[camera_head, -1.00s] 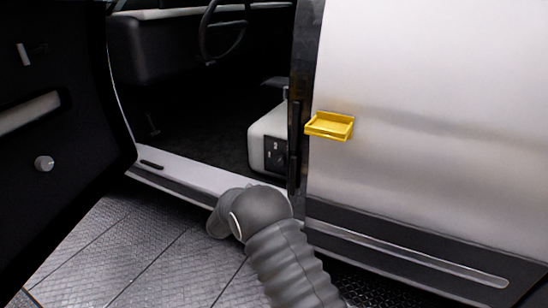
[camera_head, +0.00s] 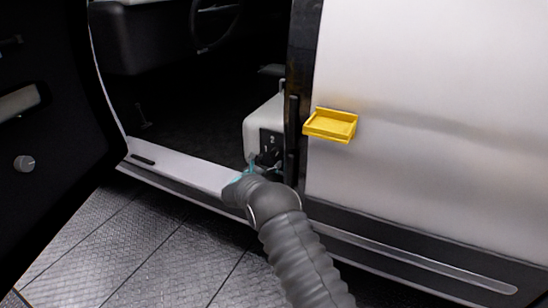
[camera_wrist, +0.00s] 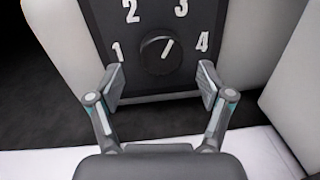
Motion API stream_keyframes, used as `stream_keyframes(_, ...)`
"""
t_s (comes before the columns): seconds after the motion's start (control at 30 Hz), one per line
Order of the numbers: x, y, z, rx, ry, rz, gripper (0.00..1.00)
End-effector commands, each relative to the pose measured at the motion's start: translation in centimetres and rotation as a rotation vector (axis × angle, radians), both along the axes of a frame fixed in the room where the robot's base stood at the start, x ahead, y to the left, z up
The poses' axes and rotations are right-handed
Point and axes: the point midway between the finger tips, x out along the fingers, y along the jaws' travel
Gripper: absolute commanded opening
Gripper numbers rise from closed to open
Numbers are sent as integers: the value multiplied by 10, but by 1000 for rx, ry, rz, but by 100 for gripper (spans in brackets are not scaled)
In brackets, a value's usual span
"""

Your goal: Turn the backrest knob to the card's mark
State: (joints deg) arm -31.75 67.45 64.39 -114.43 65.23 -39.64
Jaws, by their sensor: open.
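The backrest knob (camera_wrist: 160,55) is a round black dial with a light pointer line, on a dark panel (camera_wrist: 185,75) numbered 1 to 4. In the wrist view the pointer slants up and right, between the 3 and the 4. My gripper (camera_wrist: 160,85) is open, its two fingers apart just below the knob on either side, not touching it. In the head view the panel (camera_head: 270,141) is on the side of the light seat base, and my gripper (camera_head: 252,168) is in front of its lower part. I cannot see the card.
A yellow tray (camera_head: 331,125) sticks out from the white body panel right of the doorway. The dark open door (camera_head: 50,160) stands at the left. The pale door sill (camera_head: 185,173) runs below the seat. A steering wheel (camera_head: 215,22) is at the back.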

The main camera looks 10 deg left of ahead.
Motion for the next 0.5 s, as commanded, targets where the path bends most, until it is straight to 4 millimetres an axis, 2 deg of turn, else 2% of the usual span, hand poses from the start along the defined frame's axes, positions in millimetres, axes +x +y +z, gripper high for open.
stream_keyframes(0.2, 27, -14, 0, 0, 0, -2, 79)
stream_keyframes(0.5, 37, -19, 0, 0, 0, -2, 79)
